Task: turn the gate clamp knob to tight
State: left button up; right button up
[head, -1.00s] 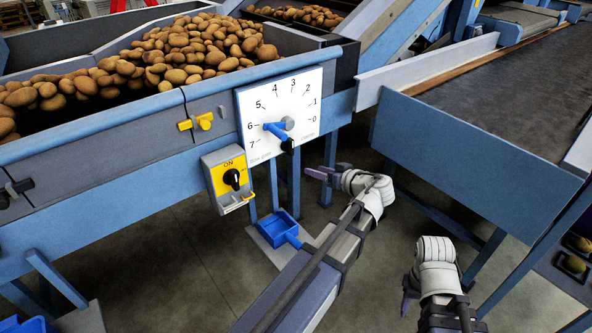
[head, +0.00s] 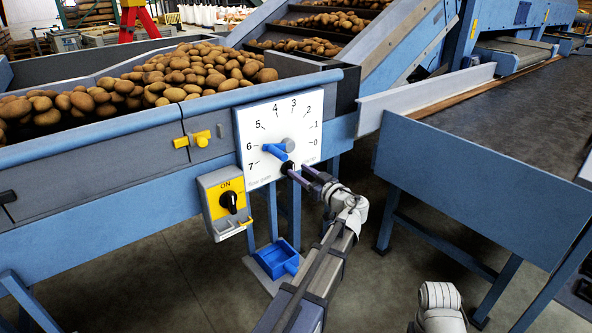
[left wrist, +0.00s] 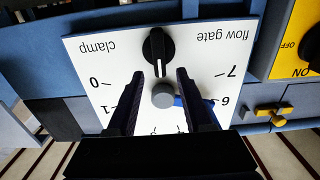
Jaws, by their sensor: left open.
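The black clamp knob (head: 288,168) sits at the lower edge of the white dial plate (head: 250,118). In the left wrist view, which is upside down, the knob (left wrist: 158,45) shows a white line towards the grey hub (left wrist: 163,95), by the word "clamp". My left gripper (head: 297,169) is open, its tips close to the knob. In the left wrist view the knob lies just beyond and between the fingertips (left wrist: 160,73); contact cannot be told. My right gripper is out of view.
A yellow switch box (head: 222,203) marked ON hangs left of the plate. A yellow latch (head: 201,138) is above it. A blue scoop (head: 275,257) stands below. Potatoes fill the hopper (head: 100,128) behind. A blue-sided conveyor (head: 470,190) stands to the right.

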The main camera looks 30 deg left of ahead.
pick_arm(q)
jog(key=shift+x, duration=1.3)
grip_shut()
